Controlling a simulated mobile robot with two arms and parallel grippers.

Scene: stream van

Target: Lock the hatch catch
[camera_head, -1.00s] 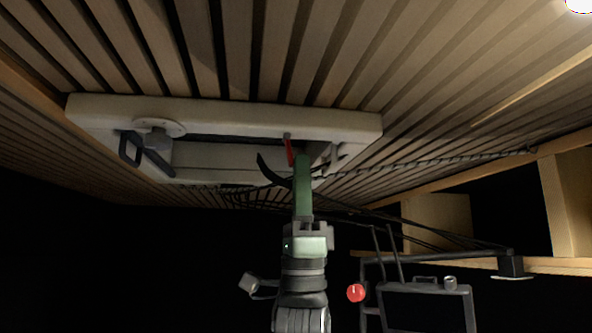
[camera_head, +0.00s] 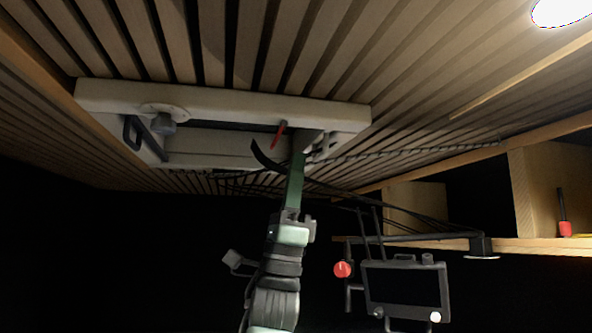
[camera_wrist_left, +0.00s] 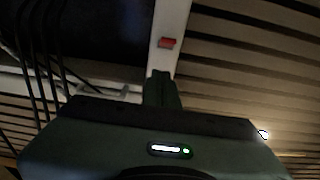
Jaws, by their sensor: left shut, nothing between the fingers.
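The hatch is a pale frame (camera_head: 230,106) set in the slatted ceiling, with a dark opening. Its catch is a small red lever (camera_head: 278,134) on the frame's near-right part, slanting down to the left. In the left wrist view the catch shows as a short red block (camera_wrist_left: 166,42) on a pale bar. My left gripper (camera_head: 298,160), green and shut on nothing, points up just right of and below the catch. In the left wrist view its dark fingertips (camera_wrist_left: 160,77) are below the red block with a visible gap. My right gripper is out of view.
A round knob (camera_head: 165,124) and a dark handle (camera_head: 133,133) sit at the hatch's left. Dark cables (camera_head: 345,192) run close by my left gripper. A monitor (camera_head: 405,286) on an arm and a wooden shelf (camera_head: 450,242) are at the right.

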